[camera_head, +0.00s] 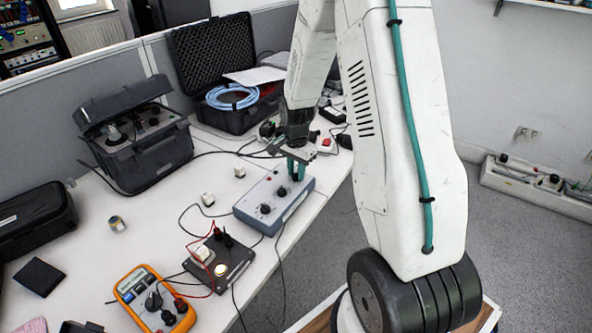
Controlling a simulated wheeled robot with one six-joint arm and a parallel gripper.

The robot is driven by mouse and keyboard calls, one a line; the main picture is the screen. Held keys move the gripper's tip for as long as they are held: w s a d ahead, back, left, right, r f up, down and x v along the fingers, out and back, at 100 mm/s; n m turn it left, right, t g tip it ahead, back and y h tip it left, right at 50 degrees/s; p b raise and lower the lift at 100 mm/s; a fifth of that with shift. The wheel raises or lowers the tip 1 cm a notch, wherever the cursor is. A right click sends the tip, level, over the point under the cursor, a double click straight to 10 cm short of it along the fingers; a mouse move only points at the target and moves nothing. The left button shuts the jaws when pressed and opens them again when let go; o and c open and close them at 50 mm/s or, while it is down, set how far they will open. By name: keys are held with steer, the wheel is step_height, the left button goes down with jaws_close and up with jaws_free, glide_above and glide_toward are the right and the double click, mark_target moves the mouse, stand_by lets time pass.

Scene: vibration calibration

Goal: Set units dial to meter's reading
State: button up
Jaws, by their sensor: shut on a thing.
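A grey-blue box (272,220) with a row of black dials stands near the table's right edge. Its near dial (265,208) and middle dial (282,191) show. My gripper (297,172) points down at the far end of the box, its green fingers shut on the far dial, which they mostly hide. The dial markings are too small to read, so I cannot tell the dial's setting. The orange meter (153,299) lies at the front of the table; its display (134,281) is too small to read.
A black board (222,263) with leads and a yellow round part lies between meter and box. Cables cross the table. An open black case (137,140) and a case with blue hose (232,96) stand behind.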

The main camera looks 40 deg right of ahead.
steer(key=n, duration=0.5)
steer(key=shift+n, duration=0.3)
steer(key=n, duration=1.5)
steer(key=shift+n, duration=0.4)
steer(key=o, duration=1)
steer(key=shift+r, duration=0.1)
